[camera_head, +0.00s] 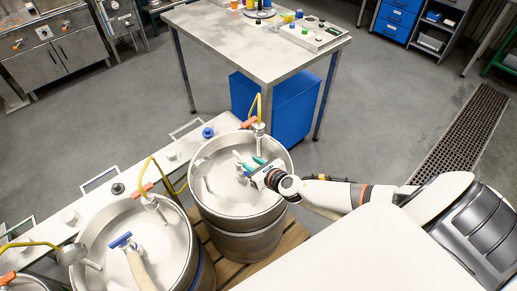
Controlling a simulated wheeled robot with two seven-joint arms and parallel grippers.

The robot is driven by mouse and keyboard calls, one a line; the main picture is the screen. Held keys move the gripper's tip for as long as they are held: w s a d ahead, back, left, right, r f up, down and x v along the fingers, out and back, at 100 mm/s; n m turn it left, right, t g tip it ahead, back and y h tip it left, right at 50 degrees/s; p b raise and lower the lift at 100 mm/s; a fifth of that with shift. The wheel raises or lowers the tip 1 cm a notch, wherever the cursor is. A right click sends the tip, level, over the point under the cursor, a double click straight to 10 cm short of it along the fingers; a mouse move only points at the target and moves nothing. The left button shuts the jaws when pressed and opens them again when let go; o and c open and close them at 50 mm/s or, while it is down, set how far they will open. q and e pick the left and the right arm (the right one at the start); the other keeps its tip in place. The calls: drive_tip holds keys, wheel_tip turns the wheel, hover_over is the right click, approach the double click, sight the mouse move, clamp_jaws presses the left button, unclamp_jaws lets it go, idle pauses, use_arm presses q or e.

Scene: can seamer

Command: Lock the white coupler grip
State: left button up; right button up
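My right gripper (252,164) reaches in from the right over the top of the right-hand keg (217,190). Its teal fingertips appear apart, with nothing clearly between them. A metal coupler (259,131) with an orange-red handle (249,122) and a yellow hose stands at the far side of this keg, beyond the gripper and apart from it. A second coupler (150,201) with an orange-red handle (143,190) stands on the left-hand keg (175,245). I cannot make out which grip is white. My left gripper is not in view.
A blue-headed tool (121,240) with a pale handle lies over the left-hand keg. A white rail (103,198) with small fittings runs behind the kegs. A wooden pallet (292,238) lies beneath. A metal table (250,48) and blue bin (290,110) stand behind.

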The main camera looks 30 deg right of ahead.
drive_tip(key=v, duration=0.3)
drive_tip(key=shift+s+r, duration=0.1)
drive_tip(key=shift+s, duration=0.2)
